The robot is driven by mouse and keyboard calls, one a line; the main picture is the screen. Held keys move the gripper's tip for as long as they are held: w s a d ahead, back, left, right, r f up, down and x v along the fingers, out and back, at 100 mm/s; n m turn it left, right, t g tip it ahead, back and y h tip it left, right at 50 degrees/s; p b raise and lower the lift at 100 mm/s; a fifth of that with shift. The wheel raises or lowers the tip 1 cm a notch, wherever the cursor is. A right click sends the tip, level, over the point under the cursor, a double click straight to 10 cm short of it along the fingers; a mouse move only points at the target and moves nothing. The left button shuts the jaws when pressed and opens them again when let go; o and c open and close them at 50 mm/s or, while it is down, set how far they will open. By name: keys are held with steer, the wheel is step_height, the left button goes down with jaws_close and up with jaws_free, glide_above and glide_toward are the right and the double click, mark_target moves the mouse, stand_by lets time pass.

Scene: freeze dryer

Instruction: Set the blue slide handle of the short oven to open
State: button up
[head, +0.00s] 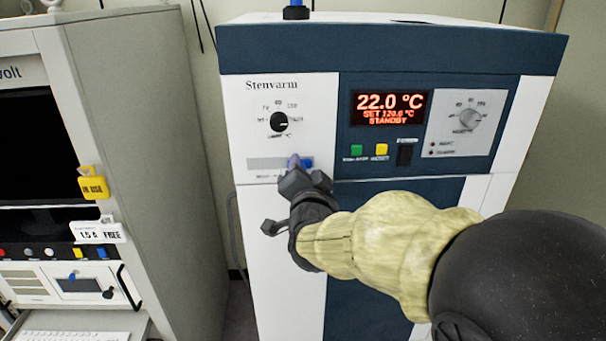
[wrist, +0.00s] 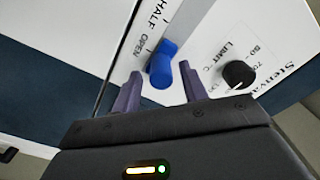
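The short oven (head: 385,250) is the white and dark blue Stenvarm cabinet. Its blue slide handle (head: 307,162) sits at the right end of a grey strip below the limit knob, partly covered by my gripper (head: 295,165). In the wrist view, the blue slide handle (wrist: 162,64) is beside the word OPEN, with HALF farther up the strip. My gripper (wrist: 160,76) is open, with one purple finger on each side of the handle's lower end. Gaps show between the fingers and the handle, so I see no grip.
The black limit knob (head: 279,122) is just above the strip and close to one finger in the wrist view. Green (head: 356,150) and yellow (head: 381,150) buttons are to the right, under the lit display (head: 389,108). A grey cabinet (head: 150,150) stands at the left.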

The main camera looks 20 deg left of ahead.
steer(key=shift+s+a+f, duration=0.2)
steer(key=shift+a, duration=0.1)
steer(key=b+v, duration=0.4)
steer(key=v, duration=1.3)
steer(key=shift+d, duration=0.2)
steer(key=shift+r, duration=0.1)
